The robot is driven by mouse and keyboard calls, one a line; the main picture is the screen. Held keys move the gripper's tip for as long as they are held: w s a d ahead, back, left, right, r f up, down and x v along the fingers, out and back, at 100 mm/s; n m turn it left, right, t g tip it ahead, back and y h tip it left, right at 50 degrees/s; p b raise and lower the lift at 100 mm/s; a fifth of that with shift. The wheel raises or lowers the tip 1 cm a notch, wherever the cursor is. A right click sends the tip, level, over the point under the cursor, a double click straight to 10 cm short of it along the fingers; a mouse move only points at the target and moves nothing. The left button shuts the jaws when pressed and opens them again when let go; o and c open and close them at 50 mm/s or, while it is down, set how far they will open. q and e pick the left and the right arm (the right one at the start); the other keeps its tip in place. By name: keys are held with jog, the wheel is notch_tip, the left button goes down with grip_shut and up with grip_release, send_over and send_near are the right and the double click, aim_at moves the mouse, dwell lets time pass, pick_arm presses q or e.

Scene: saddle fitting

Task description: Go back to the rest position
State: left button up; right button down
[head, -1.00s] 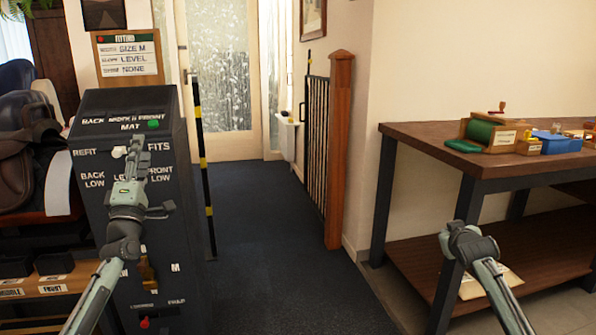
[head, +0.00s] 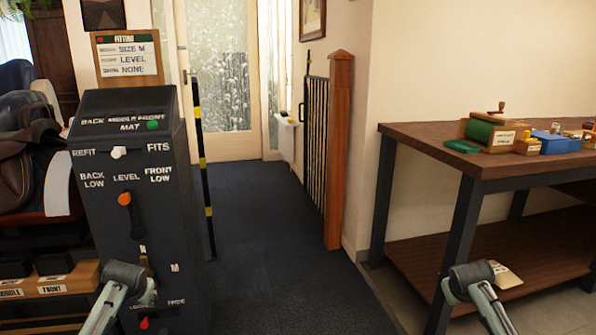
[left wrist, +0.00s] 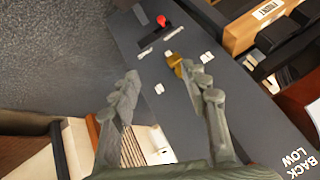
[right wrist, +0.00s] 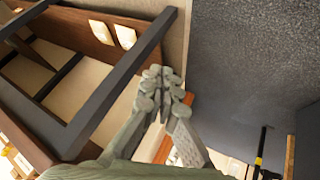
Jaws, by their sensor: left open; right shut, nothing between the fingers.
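My left arm (head: 122,285) is low in the head view, in front of the dark control cabinet (head: 125,218); its gripper is not visible there. In the left wrist view my left gripper (left wrist: 165,90) is open and empty, with the cabinet's face and its brass-coloured knob (left wrist: 174,60) beyond the fingers. My right arm (head: 472,280) is low at the right in the head view, in front of the workbench. In the right wrist view my right gripper (right wrist: 165,85) is shut with nothing between its fingers.
The workbench (head: 425,131) stands at the right with a lower shelf and small boxes on top. A saddle (head: 18,165) is at the far left. The dark carpet (head: 270,225) between cabinet and bench is clear, leading to a barred gate (head: 315,150) and glazed door.

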pick_arm(q)
jog(key=s+d+f+m+g+h, duration=0.1)
jog(key=s+d+f, duration=0.3)
jog(key=s+f, duration=0.45)
jog(key=s+d+f+g+h, duration=0.1)
jog(key=s+d+f, duration=0.4)
jog(key=s, duration=0.6)
pick_arm(e)
jog(key=s+a+f+n+g+y, duration=0.1)
jog(key=s+a+f, duration=0.3)
jog(key=s+f, duration=0.45)
jog(key=s+a+f+g+y, duration=0.1)
jog(key=s+a+f, duration=0.4)
jog(key=s, duration=0.6)
pick_arm(q)
jog(key=s+d+f+g, duration=0.1)
jog(key=s+d+f, duration=0.1)
jog(key=s, duration=0.6)
jog(key=s+d+f, duration=0.2)
jog(key=s, duration=0.7)
jog(key=shift+s+g+h, duration=0.3)
jog(key=shift+g+h, duration=0.1)
pick_arm(e)
jog(key=s+a+f+g, duration=0.1)
jog(key=s+a+f, duration=0.1)
jog(key=s, duration=0.7)
jog(key=s+a+f, duration=0.2)
jog(key=s, duration=0.6)
jog(key=shift+s+g+y, duration=0.35)
jog(key=shift+g+y, duration=0.05)
